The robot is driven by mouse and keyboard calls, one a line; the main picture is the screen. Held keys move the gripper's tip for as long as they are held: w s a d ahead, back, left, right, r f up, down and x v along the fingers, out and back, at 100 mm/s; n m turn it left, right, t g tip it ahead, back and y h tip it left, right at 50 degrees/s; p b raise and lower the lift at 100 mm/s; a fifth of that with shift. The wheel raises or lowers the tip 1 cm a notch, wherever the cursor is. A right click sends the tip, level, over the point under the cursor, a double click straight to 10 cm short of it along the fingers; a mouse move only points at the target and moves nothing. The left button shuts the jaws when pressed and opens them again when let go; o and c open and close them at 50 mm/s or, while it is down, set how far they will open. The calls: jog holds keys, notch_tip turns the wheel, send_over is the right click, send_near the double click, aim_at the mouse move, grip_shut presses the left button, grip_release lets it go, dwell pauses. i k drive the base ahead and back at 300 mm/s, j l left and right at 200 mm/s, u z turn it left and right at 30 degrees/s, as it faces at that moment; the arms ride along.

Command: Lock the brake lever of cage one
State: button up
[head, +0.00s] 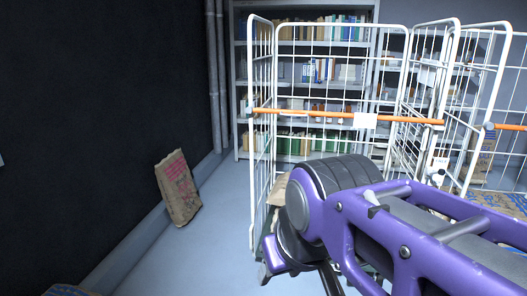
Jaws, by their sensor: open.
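A white wire roll cage (262,150) stands in front of me, with an orange bar (300,114) across its front and a blank-looking white tag (365,120) on the bar. A second white cage (497,90) stands to its right, with a small label (438,164) hanging between them. I cannot read which one is cage one. No brake lever can be made out; the near cage's lower front is largely hidden behind my purple arm. My arm reaches in from the lower right, and its jaws do not show.
A paper sack (178,188) leans by the dark wall at left. Shelves (240,95) of books and boxes stand behind the cages. Patterned sacks (492,203) lie at the right.

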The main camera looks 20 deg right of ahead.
aim_at(440, 172)
jog(key=z, duration=1.8)
jog(key=i+l, duration=0.1)
jog(key=i, duration=2.1)
jog(key=j+u, duration=0.05)
jog(key=j, duration=0.05)
